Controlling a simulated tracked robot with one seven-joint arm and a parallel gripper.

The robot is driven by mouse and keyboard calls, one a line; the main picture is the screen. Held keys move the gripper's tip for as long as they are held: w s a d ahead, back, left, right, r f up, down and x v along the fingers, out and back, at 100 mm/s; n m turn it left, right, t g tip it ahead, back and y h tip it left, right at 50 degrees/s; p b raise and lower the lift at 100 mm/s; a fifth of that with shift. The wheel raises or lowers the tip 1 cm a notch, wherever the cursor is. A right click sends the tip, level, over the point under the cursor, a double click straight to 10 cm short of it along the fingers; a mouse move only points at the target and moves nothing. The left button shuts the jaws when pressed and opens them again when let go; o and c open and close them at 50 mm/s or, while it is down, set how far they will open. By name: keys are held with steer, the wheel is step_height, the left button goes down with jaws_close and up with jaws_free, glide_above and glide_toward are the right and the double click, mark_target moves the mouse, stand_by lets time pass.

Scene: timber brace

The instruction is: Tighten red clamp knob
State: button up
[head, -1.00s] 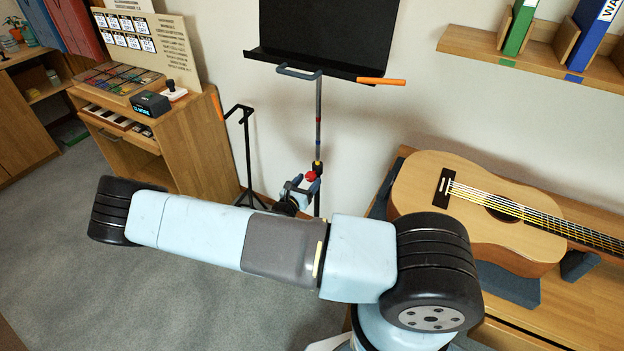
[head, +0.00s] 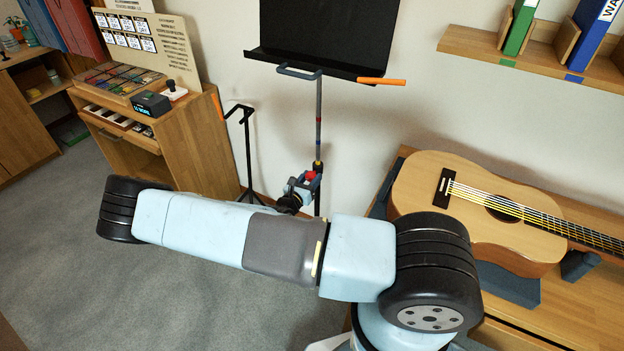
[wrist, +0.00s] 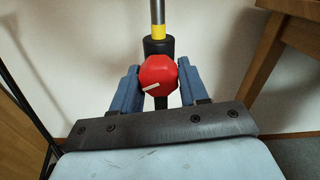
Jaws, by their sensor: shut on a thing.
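The red clamp knob (wrist: 158,76) sits on the black collar of the stand's post, just below a yellow band. A pale line marks its face, tilted up to the right. My gripper (wrist: 155,86) has its two blue fingers on either side of the knob and is shut on it. In the head view, the knob (head: 310,176) shows as a small red patch beside my gripper (head: 303,184). The stand's post (head: 319,120) rises to a black music desk (head: 325,35). The fingers partly hide the knob there.
A guitar (head: 470,205) lies on a wooden bench at the right. A black stand (head: 247,150) and a wooden cabinet (head: 200,145) are to the left. Grey carpet is open at the lower left.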

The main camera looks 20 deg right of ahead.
steer(key=shift+c, duration=0.8)
steer(key=shift+d, duration=0.1)
